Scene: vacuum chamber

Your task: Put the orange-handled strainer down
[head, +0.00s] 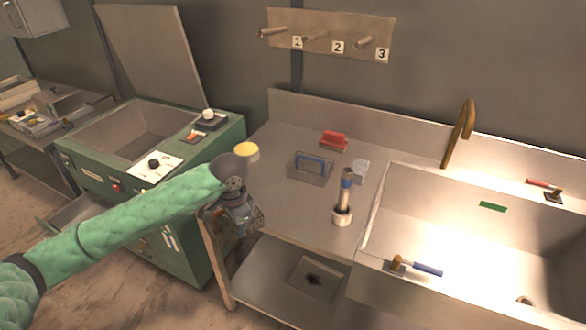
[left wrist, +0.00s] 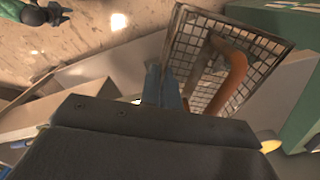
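The orange-handled strainer is a rectangular wire-mesh basket with an orange handle (left wrist: 233,80), clearest in the left wrist view. In the head view its dark mesh (head: 245,217) shows just under my left gripper (head: 232,207), at the left front corner of the bench. In the left wrist view my left gripper's fingers (left wrist: 167,88) are close together at the basket's near wall, with the orange handle to their right. They appear shut on the basket's wall; the exact contact is partly hidden. My right gripper is not in view.
The metal bench (head: 270,198) has free room at its left front. On it stand a blue-handled mesh basket (head: 310,170), a red brush (head: 334,141), a yellow-topped jar (head: 246,152), a clear glass (head: 360,171) and a holder (head: 341,215). A sink (head: 450,235) is right; a green machine (head: 150,150) left.

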